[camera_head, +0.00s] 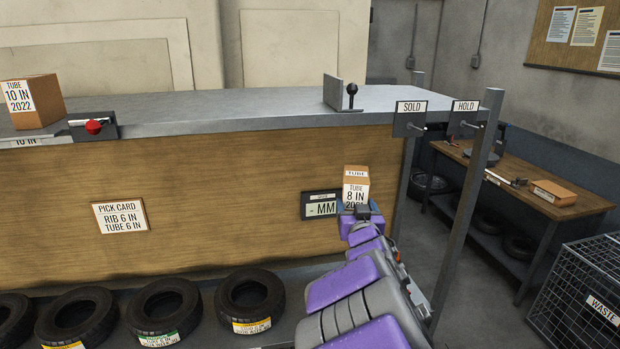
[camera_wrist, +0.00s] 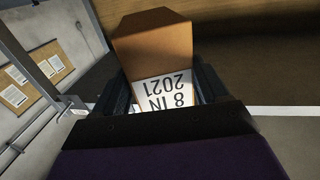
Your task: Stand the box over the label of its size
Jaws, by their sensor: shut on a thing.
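A small brown box (camera_head: 356,182) with a white label reading "TUBE 8 IN" and a year is held in front of the wooden panel below the counter. In the wrist view the box (camera_wrist: 155,47) sits between the two fingers, its label upside down and reading "8 IN 2021". My gripper (camera_head: 358,208) is shut on this box. A size label reading "10 IN" (camera_head: 25,143) shows on the counter's front edge at the far left, under another box (camera_head: 36,100) marked "TUBE 10 IN 2022". No "8 IN" label on the counter is in view.
The grey counter (camera_head: 230,110) has a clear middle. A red-knobbed device (camera_head: 93,127) and an upright plate with a black knob (camera_head: 345,92) stand on it. "SOLD" (camera_head: 410,118) and "HOLD" (camera_head: 465,119) hooks are at right. Tyres (camera_head: 165,310) line the lower shelf.

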